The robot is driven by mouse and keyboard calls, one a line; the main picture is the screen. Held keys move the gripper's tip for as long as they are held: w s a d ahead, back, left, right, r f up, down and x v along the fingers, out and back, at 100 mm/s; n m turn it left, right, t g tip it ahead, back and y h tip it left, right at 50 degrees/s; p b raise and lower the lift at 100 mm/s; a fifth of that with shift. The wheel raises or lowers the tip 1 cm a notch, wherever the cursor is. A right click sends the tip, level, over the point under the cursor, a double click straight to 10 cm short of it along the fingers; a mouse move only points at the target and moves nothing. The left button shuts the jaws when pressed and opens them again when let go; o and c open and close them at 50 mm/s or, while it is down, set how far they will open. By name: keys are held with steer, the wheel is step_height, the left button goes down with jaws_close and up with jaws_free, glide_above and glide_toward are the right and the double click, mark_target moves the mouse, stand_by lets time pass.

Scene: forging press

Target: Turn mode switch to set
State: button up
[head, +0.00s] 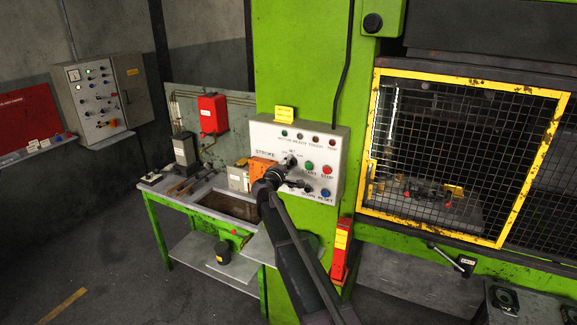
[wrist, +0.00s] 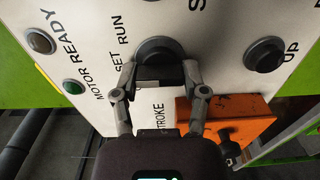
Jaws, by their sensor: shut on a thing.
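The mode switch is a round black knob (wrist: 160,52) on the white control panel (wrist: 105,25), with RUN and SET printed beside it in the wrist view. My gripper (wrist: 164,76) has one finger on each side of the knob's grip and is shut on it. The fingers hide part of the knob, so I cannot tell which label it points to. In the head view my gripper (head: 289,168) reaches the middle of the panel (head: 338,150), and my arm covers part of the panel's lower left.
Another black knob (wrist: 265,54) is to the right in the wrist view. An orange box (wrist: 228,118) sits close to my right finger. In the head view, green and red buttons (head: 325,171) are right of my gripper, and a yellow-framed mesh guard (head: 372,120) stands further right.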

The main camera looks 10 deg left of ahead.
stand_by(0.4)
steer(key=o, duration=1.2)
steer(key=shift+c, duration=0.2)
steer(key=v, duration=1.2)
